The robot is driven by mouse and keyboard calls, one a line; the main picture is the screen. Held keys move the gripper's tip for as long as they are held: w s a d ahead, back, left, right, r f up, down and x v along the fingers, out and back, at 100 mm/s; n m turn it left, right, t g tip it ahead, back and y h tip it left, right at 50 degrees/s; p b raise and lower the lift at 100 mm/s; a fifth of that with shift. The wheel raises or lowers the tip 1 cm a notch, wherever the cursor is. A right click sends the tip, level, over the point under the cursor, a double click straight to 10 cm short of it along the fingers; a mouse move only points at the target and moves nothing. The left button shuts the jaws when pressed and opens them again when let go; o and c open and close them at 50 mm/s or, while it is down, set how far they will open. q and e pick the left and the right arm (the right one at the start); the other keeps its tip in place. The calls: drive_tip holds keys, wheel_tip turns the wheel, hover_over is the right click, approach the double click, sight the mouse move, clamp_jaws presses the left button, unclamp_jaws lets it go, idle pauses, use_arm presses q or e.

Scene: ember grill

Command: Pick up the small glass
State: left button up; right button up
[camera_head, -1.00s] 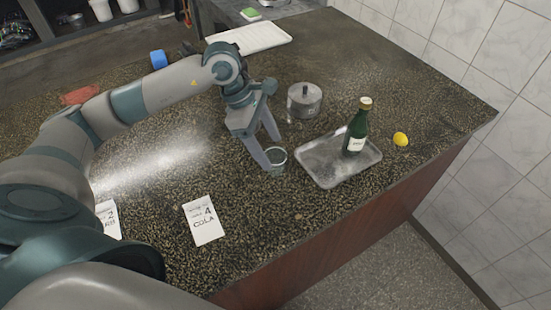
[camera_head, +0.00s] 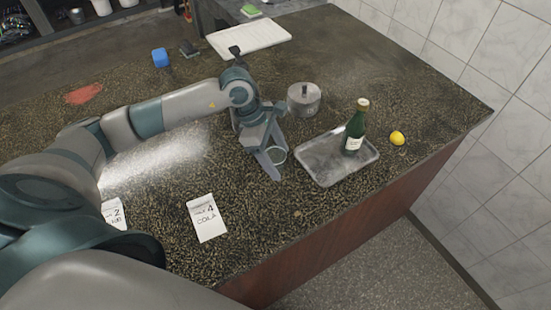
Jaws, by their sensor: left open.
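The small glass (camera_head: 277,156) stands on the dark speckled counter, just left of a metal tray. My left gripper (camera_head: 279,161) reaches down at it with its fingers apart. One finger shows in front of the glass on its left side, and the other is near its far right side. The finger hides part of the glass, and I cannot tell whether either finger touches it. My right gripper is not in view.
The metal tray (camera_head: 318,170) holds a green bottle (camera_head: 354,130). A lidded metal pot (camera_head: 304,99) stands behind the glass. A lemon (camera_head: 397,138) lies right of the tray. A paper card (camera_head: 207,218) lies in front, near the counter edge. A white board (camera_head: 250,38) is at the back.

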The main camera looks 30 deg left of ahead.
use_arm(q)
drive_tip(key=shift+p+x, duration=0.45)
drive_tip(key=shift+x, duration=0.45)
drive_tip(key=shift+d+f, duration=0.15)
drive_tip(key=shift+f, duration=0.2)
drive_tip(key=shift+c, duration=0.4)
drive_tip(key=c, duration=1.1)
drive_tip(key=shift+r, duration=0.15)
